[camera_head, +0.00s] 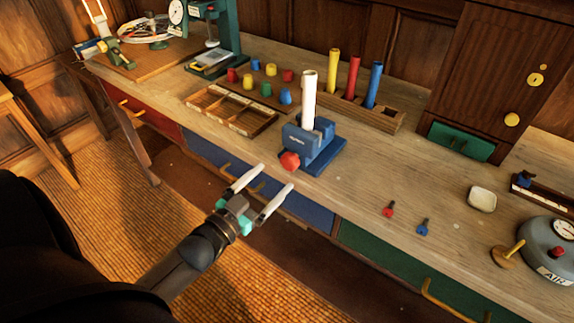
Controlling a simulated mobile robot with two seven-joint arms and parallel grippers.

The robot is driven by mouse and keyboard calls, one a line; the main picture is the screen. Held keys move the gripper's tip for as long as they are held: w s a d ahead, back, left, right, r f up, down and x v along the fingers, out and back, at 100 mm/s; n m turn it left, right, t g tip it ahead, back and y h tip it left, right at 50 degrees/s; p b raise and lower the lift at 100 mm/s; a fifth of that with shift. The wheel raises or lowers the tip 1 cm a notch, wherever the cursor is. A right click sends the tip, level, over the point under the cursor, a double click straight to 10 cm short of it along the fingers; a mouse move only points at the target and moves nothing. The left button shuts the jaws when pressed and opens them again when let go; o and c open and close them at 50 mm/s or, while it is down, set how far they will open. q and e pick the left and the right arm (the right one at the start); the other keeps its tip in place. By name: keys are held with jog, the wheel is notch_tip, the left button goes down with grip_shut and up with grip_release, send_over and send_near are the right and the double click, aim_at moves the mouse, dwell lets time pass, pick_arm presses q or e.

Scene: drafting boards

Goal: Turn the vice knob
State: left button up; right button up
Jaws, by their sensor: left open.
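A blue vice (316,147) stands near the front edge of the wooden workbench. Its red knob (289,161) is on the front side, facing me. A white cylinder (309,98) stands upright at the vice's jaws; whether it is clamped I cannot tell. My left gripper (267,182) is open and empty, with its two pale fingers apart. It is in front of the bench edge, just short of the red knob and not visibly touching it. My right gripper is not in view.
Behind the vice are a rack (378,114) with yellow, red and blue cylinders and a compartment tray (230,108). Small red and blue keys (423,227), a white dish (482,199) and a grey air tank (545,250) are to the right. Drawer handles (250,186) stick out below the bench edge.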

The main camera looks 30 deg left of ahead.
aim_at(286, 165)
pick_arm(q)
jog(key=w, duration=0.4)
jog(key=w+b, duration=0.1)
jog(key=w, duration=0.1)
jog(key=shift+w+d, duration=0.3)
jog(key=shift+w, duration=0.05)
jog(key=shift+c, duration=0.2)
jog(key=c, duration=1.3)
jog(key=shift+r+m+p, duration=0.1)
jog(key=shift+m+p, duration=0.7)
jog(key=shift+m, duration=0.1)
jog(key=shift+m+p, duration=0.3)
jog(key=shift+m, duration=0.7)
jog(key=o, duration=1.3)
jog(key=shift+o, duration=0.2)
jog(key=shift+s, duration=0.1)
